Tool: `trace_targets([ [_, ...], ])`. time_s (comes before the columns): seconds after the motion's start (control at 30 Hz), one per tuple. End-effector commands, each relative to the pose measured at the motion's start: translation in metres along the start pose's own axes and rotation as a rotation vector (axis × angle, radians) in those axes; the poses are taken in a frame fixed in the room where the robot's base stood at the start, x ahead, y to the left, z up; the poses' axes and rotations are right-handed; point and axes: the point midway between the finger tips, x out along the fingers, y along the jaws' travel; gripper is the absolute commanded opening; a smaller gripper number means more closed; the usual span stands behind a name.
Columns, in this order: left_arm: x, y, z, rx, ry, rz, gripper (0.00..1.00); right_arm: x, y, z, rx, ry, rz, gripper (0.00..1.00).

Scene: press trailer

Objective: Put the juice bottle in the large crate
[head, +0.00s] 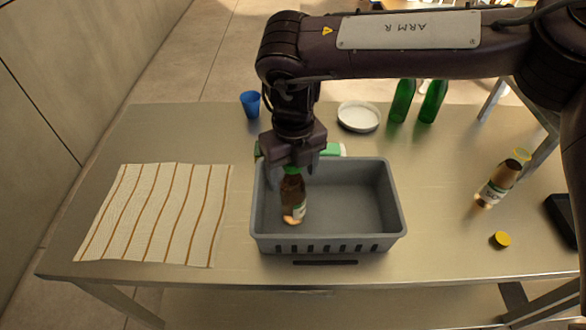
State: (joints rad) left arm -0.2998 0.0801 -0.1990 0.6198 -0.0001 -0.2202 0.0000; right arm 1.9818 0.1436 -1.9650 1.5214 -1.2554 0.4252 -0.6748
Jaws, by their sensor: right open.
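The large crate (355,243) is a grey bin in the middle of the table. A brown juice bottle (292,193) with a green cap and a light label with orange on it is inside the crate at its left end, roughly upright. My right gripper (291,166) is directly above it, open, with its fingers either side of the cap. Whether the bottle's base touches the crate floor is hard to tell. My left gripper is not in view.
A striped cloth (155,215) lies left of the crate. A blue cup (250,104), a white round dish (359,117) and green bottles (402,101) stand behind it. Another bottle (497,184) and a yellow lid (501,240) are at the right. A dark bar lies before the crate.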

Motion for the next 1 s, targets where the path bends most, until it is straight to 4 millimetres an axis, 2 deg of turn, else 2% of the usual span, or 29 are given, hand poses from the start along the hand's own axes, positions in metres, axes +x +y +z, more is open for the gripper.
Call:
trace_targets([
  [0.17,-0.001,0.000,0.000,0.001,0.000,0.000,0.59,-0.005,0.000,0.000,0.000,-0.002,-0.001,0.66],
  [0.27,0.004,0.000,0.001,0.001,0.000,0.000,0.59,-0.015,0.000,0.001,0.001,-0.004,0.001,0.66],
  [0.57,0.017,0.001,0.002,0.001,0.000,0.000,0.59,-0.079,0.000,0.001,0.000,-0.006,0.000,0.66],
  [0.73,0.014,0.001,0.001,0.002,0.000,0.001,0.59,-0.110,0.000,0.001,0.001,-0.004,-0.002,0.66],
  [1.0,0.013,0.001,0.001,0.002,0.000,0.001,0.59,-0.123,0.000,0.000,-0.001,-0.001,0.000,0.66],
])
